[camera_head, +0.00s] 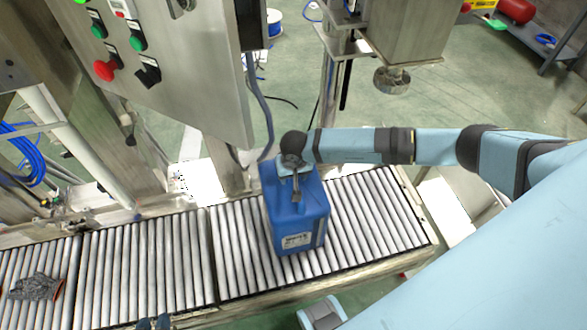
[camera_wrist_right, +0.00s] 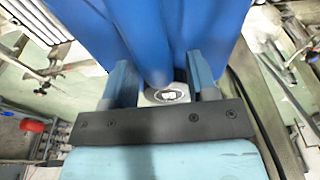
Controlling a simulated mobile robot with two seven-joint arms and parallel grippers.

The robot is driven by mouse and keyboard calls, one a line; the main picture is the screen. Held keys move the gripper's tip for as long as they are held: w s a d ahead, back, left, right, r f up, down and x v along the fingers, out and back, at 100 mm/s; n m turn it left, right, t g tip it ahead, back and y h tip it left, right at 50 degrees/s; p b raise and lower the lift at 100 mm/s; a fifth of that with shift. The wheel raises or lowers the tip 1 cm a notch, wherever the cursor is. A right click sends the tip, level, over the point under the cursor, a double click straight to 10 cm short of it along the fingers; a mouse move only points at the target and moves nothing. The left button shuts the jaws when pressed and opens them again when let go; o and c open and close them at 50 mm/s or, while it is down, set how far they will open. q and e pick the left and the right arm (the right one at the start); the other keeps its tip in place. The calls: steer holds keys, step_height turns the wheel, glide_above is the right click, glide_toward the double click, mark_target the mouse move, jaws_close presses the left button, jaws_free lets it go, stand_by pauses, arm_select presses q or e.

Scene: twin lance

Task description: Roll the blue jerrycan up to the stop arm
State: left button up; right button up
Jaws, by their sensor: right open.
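The blue jerrycan (camera_head: 298,222) stands upright on the roller conveyor (camera_head: 375,215), with a pale label on its near side. My right gripper (camera_head: 296,188) points down at the jerrycan's top. In the right wrist view the fingers (camera_wrist_right: 160,90) are apart and blue jerrycan surface (camera_wrist_right: 150,35) lies just beyond them; I cannot tell whether they touch it. Two dark tips of what appears to be my left gripper (camera_head: 154,323) show at the bottom edge, slightly apart, away from the jerrycan. I cannot make out the stop arm with certainty.
A grey glove (camera_head: 36,288) lies on the rollers at far left. A steel control cabinet (camera_head: 165,65) stands behind the conveyor. A steel nozzle-like head (camera_head: 391,80) hangs behind right. The rollers between glove and jerrycan look clear.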

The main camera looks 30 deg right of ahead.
mark_target(311, 178)
steer(key=shift+f, duration=0.2)
jaws_close()
steer(key=shift+s+d, duration=0.1)
steer(key=shift+d, duration=0.45)
steer(key=shift+s+d, duration=0.2)
steer(key=shift+d, duration=0.55)
steer(key=shift+s+d, duration=0.2)
steer(key=shift+d, duration=0.6)
steer(key=shift+s+d, duration=0.2)
steer(key=shift+d, duration=0.55)
steer(key=s+d+b, duration=0.1)
steer(key=s+d, duration=0.2)
steer(key=d, duration=1)
steer(key=shift+s+d, duration=0.35)
steer(key=shift+f, duration=0.1)
